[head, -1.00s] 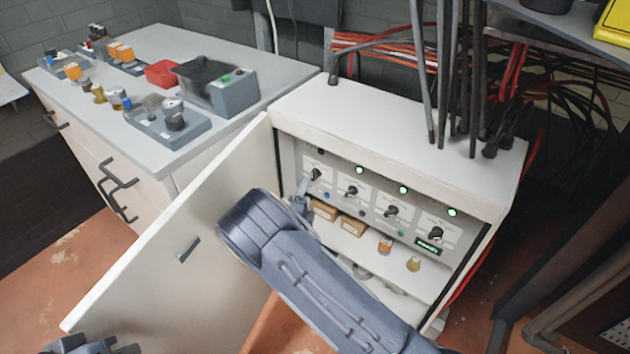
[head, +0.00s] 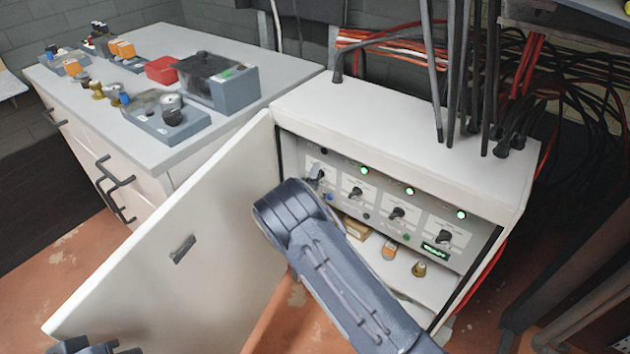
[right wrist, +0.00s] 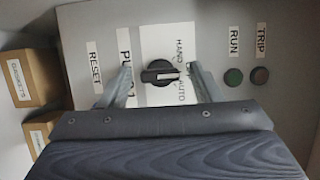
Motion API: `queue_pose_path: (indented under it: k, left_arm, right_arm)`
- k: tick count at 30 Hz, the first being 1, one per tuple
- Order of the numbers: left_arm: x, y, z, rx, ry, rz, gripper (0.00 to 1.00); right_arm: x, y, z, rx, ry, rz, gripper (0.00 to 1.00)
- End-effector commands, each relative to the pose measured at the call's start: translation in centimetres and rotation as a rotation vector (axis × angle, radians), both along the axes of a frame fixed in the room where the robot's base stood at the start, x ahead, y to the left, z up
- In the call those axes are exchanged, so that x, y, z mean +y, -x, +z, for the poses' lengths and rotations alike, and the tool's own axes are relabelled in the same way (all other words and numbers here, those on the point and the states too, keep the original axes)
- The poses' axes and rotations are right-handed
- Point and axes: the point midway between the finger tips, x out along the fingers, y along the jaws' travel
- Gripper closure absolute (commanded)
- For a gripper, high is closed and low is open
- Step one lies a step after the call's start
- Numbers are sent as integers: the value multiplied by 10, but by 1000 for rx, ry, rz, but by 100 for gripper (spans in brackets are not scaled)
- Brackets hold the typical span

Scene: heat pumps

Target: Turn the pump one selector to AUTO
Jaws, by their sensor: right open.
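The pump one selector is a black knob (right wrist: 162,73) on a white label plate, seen close up in the right wrist view. HAND, OFF and AUTO are printed to its right. Its grip lies level in that view and seems to point at OFF. My right gripper (right wrist: 160,70) is open, with one finger on each side of the knob and a gap to each. In the head view the selector (head: 318,175) is the leftmost on the panel, and my right wrist hides most of the gripper. A small part of my left gripper (head: 95,346) shows at the bottom left; its fingers cannot be made out.
The white cabinet (head: 400,120) has its door (head: 170,250) swung open to the left. More selectors sit along the panel to the right, under green lamps (head: 410,191). Cardboard boxes (right wrist: 27,78) stand on the shelf below. Dark RUN (right wrist: 233,77) and TRIP (right wrist: 259,76) lamps are beside the selector.

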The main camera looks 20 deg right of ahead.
Motion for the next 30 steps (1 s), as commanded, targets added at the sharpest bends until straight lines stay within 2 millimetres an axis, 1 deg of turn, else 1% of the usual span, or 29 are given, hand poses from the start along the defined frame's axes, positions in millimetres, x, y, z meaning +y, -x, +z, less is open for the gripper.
queue_pose_path:
  k: [3,12,13,14,23,30]
  left_arm:
    - [0,0,0,0,0,0,100]
    - [0,0,0,0,0,0,100]
    - [0,0,0,0,0,0,100]
    - [0,0,0,0,0,0,100]
    - [0,0,-6,0,0,0,100]
    - [0,0,-22,0,0,0,100]
  right_arm:
    - [0,0,0,0,0,0,42]
    - [0,0,0,0,0,0,81]
    - [0,0,0,0,0,0,85]
    - [0,1,0,0,0,0,86]
    - [0,0,-3,-35,-27,1,86]
    - [1,0,-6,-151,-116,1,86]
